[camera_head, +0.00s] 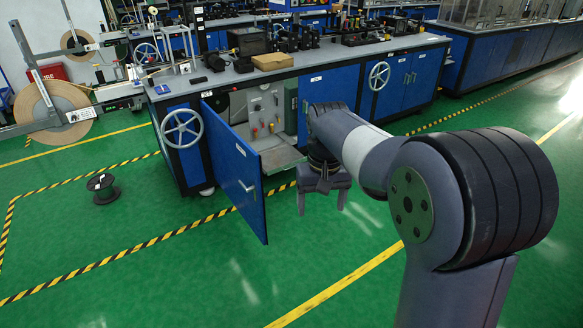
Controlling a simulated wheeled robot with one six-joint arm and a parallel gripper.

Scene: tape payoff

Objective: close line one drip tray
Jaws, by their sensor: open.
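A flat grey tray (281,159), seemingly the drip tray, sticks out from the bottom of an open cabinet in the blue machine bench (340,84). A blue cabinet door (236,178) stands swung open to the left of the tray, with a silver handle on its face. My gripper (322,208) hangs over the green floor, right of and in front of the tray. Its two fingers point down, spread apart and empty. It appears apart from the tray, though the depth gap is hard to judge. My arm and wrist may hide the tray's right end.
A panel with coloured knobs (264,112) is inside the cabinet. Handwheels (182,128) are on the bench front. A black spool (103,188) stands on the floor at left. The floor in front, with yellow lines (340,285), is clear.

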